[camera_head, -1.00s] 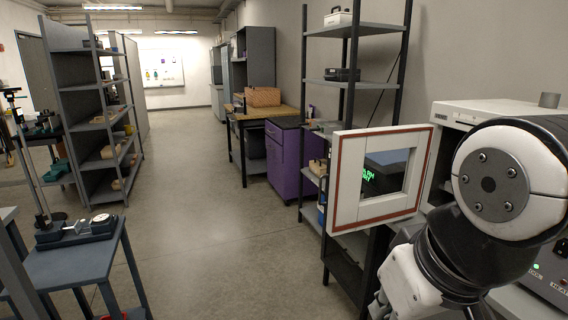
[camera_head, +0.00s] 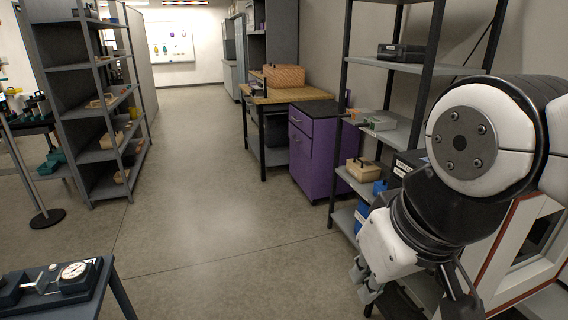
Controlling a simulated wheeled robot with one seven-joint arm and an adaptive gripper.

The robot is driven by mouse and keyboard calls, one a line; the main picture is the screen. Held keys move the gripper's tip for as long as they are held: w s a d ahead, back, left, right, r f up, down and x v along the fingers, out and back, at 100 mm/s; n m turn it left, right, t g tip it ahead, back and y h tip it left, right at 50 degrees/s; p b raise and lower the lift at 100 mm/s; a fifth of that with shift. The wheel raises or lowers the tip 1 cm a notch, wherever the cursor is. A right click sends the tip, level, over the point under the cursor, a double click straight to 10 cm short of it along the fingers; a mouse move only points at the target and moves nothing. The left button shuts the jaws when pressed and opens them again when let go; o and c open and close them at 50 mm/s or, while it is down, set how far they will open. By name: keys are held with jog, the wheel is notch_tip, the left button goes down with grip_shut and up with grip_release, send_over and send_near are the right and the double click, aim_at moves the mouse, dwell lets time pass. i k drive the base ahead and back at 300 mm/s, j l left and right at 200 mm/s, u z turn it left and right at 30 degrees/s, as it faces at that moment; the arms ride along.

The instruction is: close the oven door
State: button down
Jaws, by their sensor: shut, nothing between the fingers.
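The oven door (camera_head: 490,277) is at the lower right, a white panel with a red-brown seal and a window. It stands swung open, its seal side partly facing me. My arm covers its left and upper parts, and the picture edge cuts it off. The oven body cannot be made out. My gripper (camera_head: 364,283) hangs at the lower middle right, to the left of the door, small and partly hidden by my arm. It is shut and empty. I cannot tell whether any part of my arm touches the door.
A dark-framed shelf rack (camera_head: 342,130) with boxes stands behind my arm. A purple cabinet (camera_head: 313,165) and a wooden-topped bench (camera_head: 290,96) stand beyond it. A grey shelf unit (camera_head: 90,110) is at the left, a small table (camera_head: 88,300) at lower left. The floor between is clear.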

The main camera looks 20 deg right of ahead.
aim_at(488, 262)
jog(key=i+z, duration=0.1)
jog(key=i, duration=0.55)
jog(key=i+j, duration=0.2)
jog(key=i, duration=0.5)
jog(key=i+z, duration=0.2)
jog(key=z, duration=0.2)
jog(key=i+j+z, duration=0.15)
jog(key=z, duration=0.2)
jog(key=i+j+z, duration=0.1)
jog(key=z, duration=0.3)
jog(key=i+j+z, duration=0.2)
jog(key=z, duration=0.15)
